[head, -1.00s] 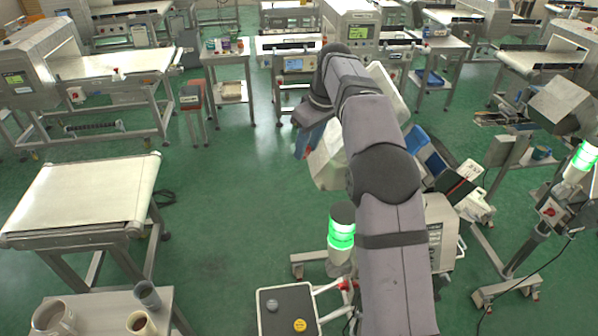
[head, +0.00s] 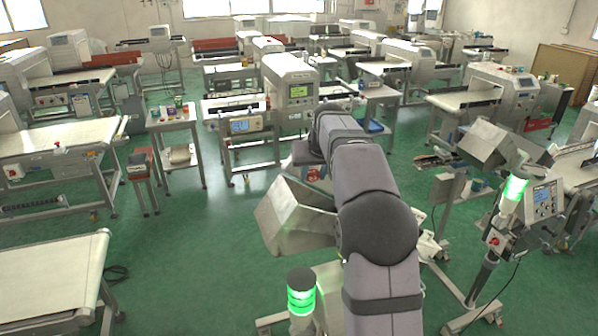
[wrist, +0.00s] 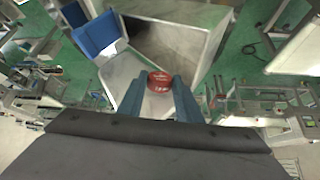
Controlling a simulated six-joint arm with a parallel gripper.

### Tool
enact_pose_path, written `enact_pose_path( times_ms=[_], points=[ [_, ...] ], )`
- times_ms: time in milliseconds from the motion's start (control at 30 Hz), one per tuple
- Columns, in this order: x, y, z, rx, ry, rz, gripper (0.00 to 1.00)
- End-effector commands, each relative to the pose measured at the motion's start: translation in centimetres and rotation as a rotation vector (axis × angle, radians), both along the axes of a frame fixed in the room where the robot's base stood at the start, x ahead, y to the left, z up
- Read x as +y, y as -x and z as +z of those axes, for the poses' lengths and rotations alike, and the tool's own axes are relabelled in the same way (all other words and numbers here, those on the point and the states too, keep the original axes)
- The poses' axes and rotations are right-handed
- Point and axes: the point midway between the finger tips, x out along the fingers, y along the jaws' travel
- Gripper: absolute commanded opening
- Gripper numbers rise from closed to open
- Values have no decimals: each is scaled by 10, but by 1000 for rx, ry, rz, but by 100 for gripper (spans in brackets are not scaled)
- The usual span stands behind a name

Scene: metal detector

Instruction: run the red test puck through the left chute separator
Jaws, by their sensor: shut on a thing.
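My gripper (wrist: 159,92) shows in the wrist view with its two blue fingers shut on the red test puck (wrist: 160,78), which sits between the fingertips. Beyond the puck, in the wrist view, is a metal box with a wide dark mouth, the hopper of the left chute separator (wrist: 208,20). The puck overlaps its near edge in the picture; I cannot tell the gap. In the head view the left separator's tilted metal hopper (head: 290,218) stands left of my arm, above a lit green lamp (head: 301,290). My arm mostly hides the gripper and puck there.
A second separator with a similar tilted hopper (head: 484,144) and green lamp (head: 514,188) stands at the right. A conveyor table (head: 50,275) is at the lower left. A small table with jars (head: 172,117) stands further back. Green floor is clear left of my arm.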

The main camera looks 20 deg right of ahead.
Motion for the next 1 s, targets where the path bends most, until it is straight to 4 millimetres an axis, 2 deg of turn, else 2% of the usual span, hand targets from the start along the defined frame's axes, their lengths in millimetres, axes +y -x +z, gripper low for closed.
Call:
enact_pose_path(
  times_ms=[133, 367, 800, 1000],
  points=[
    [-8, 2, -3, -11, 2, -43, 10],
    [-8, 2, -6, -11, 3, -42, 10],
    [-7, 2, -38, -10, 2, -41, 10],
    [-7, 2, -43, -11, 3, -40, 10]
  ],
)
